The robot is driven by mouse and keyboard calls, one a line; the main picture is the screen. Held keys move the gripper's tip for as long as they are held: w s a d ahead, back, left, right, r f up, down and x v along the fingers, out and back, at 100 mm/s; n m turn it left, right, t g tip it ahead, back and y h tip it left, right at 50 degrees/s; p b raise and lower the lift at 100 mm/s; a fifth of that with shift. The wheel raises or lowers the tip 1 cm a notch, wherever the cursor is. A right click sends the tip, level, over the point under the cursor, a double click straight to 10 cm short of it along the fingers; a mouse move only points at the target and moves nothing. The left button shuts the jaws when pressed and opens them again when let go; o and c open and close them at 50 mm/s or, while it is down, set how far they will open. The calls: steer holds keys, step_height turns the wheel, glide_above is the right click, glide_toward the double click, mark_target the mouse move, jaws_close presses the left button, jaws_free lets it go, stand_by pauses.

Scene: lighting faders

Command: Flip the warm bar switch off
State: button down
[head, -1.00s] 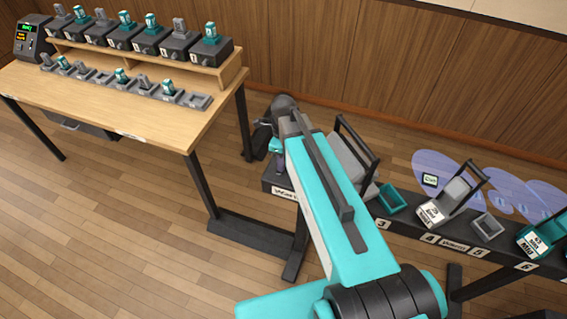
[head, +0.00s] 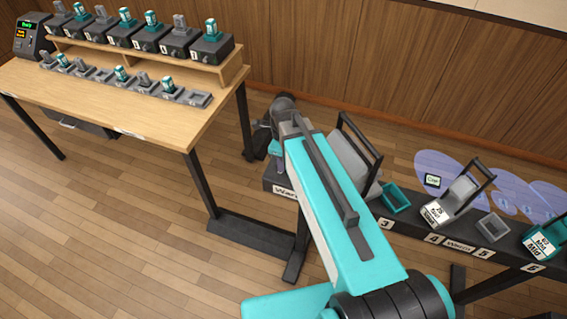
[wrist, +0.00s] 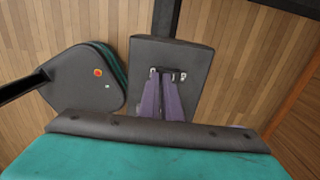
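The dark bar labelled Warm (head: 420,228) runs along the right in the head view, its left end partly behind my arm. In the wrist view, a dark grey end block (wrist: 197,58) carries a small black-and-silver fitting (wrist: 183,76), apparently the switch. Its on or off position is too small to tell. My gripper (wrist: 165,82) shows as two purplish fingers pointing at this fitting, tips right over or at it. I cannot tell whether they touch it or how far apart the tips are. In the head view my arm hides most of the gripper.
A teal tray (head: 396,197) and several lamp fixtures, one white-labelled (head: 452,202), sit on the bar. A dark rounded fixture with an orange dot (wrist: 97,72) lies left of the fingers in the wrist view. A wooden table (head: 150,125) with a console and modules stands left.

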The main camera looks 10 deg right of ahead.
steer(key=shift+s+d+f, duration=0.2)
steer(key=shift+s+f, duration=0.1)
steer(key=shift+f, duration=0.25)
steer(key=shift+w+d+r, duration=0.1)
steer(key=shift+w+d, duration=0.25)
steer(key=shift+w, duration=0.2)
steer(key=shift+w+r, duration=0.1)
steer(key=shift+r, duration=0.05)
steer(key=shift+w+r+p, duration=0.15)
steer(key=shift+r+p, duration=0.55)
steer(key=shift+p, duration=0.15)
steer(key=r, duration=0.1)
steer(key=r+p, duration=0.2)
steer(key=shift+s+a+r, duration=0.25)
steer(key=shift+s+a, duration=0.1)
step_height(320, 180, up, 10)
steer(key=b, duration=0.3)
steer(key=shift+s+a+f, duration=0.15)
steer(key=shift+w+f+b, duration=0.1)
steer(key=shift+w+b, duration=0.1)
steer(key=shift+b, duration=0.15)
